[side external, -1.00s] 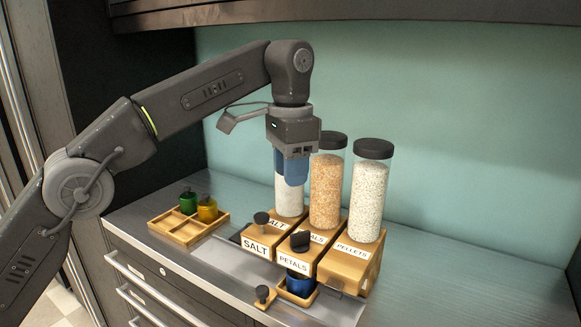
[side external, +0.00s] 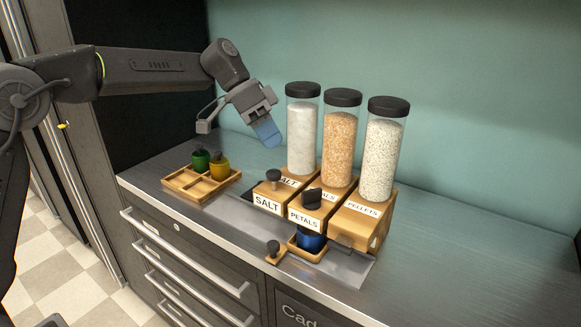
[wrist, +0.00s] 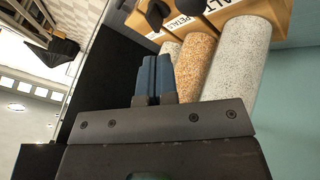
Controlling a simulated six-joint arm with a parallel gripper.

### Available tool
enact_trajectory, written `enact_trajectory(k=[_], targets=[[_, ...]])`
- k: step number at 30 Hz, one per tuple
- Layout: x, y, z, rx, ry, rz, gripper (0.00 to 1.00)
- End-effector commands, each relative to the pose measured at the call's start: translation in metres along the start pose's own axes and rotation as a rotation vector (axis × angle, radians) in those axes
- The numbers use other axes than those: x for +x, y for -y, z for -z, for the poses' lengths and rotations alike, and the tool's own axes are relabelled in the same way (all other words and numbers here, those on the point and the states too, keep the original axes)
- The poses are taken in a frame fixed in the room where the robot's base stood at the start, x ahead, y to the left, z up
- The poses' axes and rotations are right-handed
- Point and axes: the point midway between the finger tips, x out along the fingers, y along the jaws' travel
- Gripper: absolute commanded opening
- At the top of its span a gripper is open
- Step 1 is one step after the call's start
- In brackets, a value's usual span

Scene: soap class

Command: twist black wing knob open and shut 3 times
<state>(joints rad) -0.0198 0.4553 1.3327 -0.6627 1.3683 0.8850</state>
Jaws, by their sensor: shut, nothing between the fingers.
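The black wing knob (side external: 312,196) sits on the front of the wooden PETALS dispenser (side external: 303,217). A dark knob (wrist: 157,12) beside the PETALS label shows at the top edge of the wrist view, partly cut off. A blue cup (side external: 310,239) stands on a small wooden tray below the PETALS dispenser. My gripper (side external: 268,136) is shut and empty, tilted down to the right. It is in the air left of the salt tube and well above the knob, touching nothing. Its blue fingers (wrist: 153,75) are together in the wrist view.
A wooden tray (side external: 174,186) holds green and yellow cups.

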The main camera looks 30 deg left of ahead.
Motion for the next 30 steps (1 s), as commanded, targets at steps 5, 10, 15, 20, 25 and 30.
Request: enact_trajectory(k=[5, 10, 15, 20, 25, 30], targets=[[0.024, -0.001, -0.001, -0.001, 0.005, -0.004, 0.00], [0.056, -0.001, -0.001, -0.001, 0.006, -0.004, 0.00], [0.082, -0.001, -0.001, -0.001, 0.005, -0.003, 0.00], [0.095, -0.001, -0.001, -0.001, 0.005, -0.002, 0.00], [0.098, 0.000, -0.001, -0.001, 0.004, -0.001, 0.00], [0.098, 0.000, -0.001, -0.001, 0.004, -0.001, 0.00]])
